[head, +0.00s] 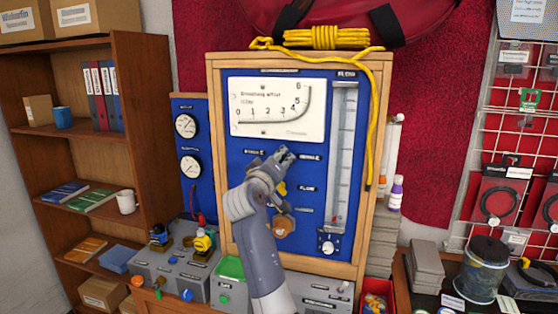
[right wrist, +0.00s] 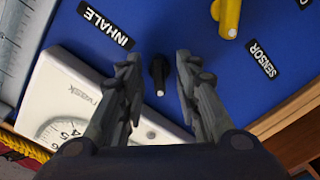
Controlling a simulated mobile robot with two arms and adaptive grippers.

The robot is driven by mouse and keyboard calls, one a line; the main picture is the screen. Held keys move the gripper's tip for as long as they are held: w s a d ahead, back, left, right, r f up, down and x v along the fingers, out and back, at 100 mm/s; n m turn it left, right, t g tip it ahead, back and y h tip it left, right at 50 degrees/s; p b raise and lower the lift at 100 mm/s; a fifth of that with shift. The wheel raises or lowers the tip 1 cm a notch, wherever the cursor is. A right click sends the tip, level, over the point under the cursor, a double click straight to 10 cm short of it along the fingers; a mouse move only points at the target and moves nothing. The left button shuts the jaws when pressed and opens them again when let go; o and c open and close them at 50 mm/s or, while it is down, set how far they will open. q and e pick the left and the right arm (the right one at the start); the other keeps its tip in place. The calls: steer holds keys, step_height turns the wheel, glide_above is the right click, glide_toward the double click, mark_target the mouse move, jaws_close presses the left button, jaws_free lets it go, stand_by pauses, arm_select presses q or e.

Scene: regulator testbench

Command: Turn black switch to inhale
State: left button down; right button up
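The black switch (right wrist: 159,74) is on the blue panel in the right wrist view, its lever pointing down in that picture. The white-lettered INHALE label (right wrist: 106,26) is up and left of it there. My right gripper (right wrist: 158,66) is open, with one finger on each side of the switch; a gap shows on both sides, and I cannot tell how far its tips are from the panel. In the head view my right gripper (head: 278,160) is in front of the panel's middle and hides the black switch. My left gripper is in neither view.
A yellow switch (right wrist: 228,17) and a SENSOR label (right wrist: 262,60) are near the right finger in the wrist view. The white gauge plate (head: 277,108) is above my gripper in the head view. A clear flow tube (head: 343,150) is to the right. Yellow rope (head: 375,120) hangs over the wooden frame.

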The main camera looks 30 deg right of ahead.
jaws_close()
steer(key=shift+w+a+m+b, duration=0.1)
steer(key=shift+a+m+b, duration=0.05)
steer(key=shift+m+b, duration=7.9)
steer(key=shift+r+m+p, duration=0.1)
steer(key=shift+m+p, duration=0.8)
steer(key=shift+m, duration=0.15)
